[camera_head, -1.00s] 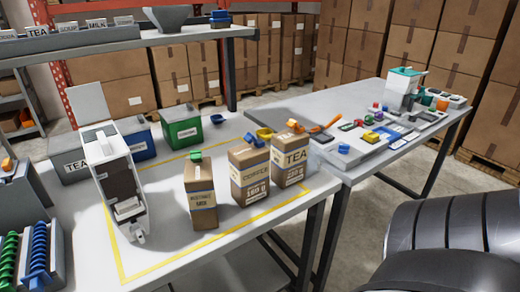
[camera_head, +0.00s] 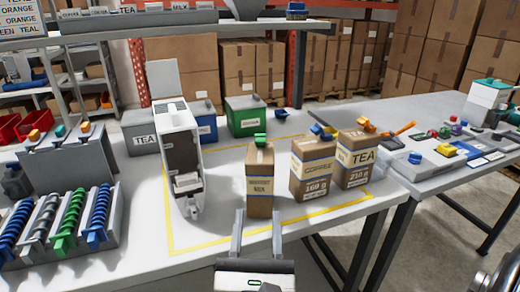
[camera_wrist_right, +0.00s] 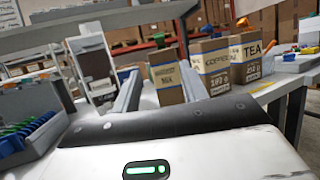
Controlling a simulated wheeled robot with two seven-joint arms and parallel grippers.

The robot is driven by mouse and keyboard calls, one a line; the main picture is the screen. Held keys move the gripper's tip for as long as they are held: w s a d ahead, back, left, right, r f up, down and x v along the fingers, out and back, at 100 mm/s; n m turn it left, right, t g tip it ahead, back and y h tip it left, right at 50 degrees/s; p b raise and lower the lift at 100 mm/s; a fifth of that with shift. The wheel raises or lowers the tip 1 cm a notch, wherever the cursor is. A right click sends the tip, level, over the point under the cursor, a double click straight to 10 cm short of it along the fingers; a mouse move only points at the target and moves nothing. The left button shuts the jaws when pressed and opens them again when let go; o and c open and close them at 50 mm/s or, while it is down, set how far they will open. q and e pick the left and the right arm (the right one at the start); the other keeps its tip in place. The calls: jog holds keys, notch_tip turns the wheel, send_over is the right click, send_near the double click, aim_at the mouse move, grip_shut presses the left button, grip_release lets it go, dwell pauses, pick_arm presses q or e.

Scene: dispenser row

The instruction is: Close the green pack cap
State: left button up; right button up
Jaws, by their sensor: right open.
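The green cap (camera_head: 260,139) sits at the top of a brown carton pack (camera_head: 260,182) labelled MILK, which stands upright inside the yellow outline on the table. I cannot tell how far the cap is open. My right gripper (camera_head: 258,222) is open and empty, in front of and low beside the milk pack, fingers pointing towards it. My left gripper is not in view.
A coffee pack (camera_head: 312,172) with a blue cap and a tea pack (camera_head: 357,160) with an orange cap stand to the right. A white dispenser (camera_head: 180,160) stands to the left, with bins behind. Coil racks (camera_head: 65,220) fill the left table edge.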

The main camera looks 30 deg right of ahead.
aim_at(260, 143)
jog(key=p+x, duration=0.4)
jog(key=x, duration=1)
jog(key=shift+w+d+r, duration=0.1)
jog(key=shift+w+r, duration=0.1)
jog(key=shift+r, duration=0.15)
jog(key=shift+w+d+r, duration=0.15)
jog(key=shift+w+d, duration=0.1)
jog(key=shift+w, duration=0.15)
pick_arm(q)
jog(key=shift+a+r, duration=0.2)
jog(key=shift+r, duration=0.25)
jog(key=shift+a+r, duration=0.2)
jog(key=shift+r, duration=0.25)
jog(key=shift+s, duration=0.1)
pick_arm(e)
grip_shut()
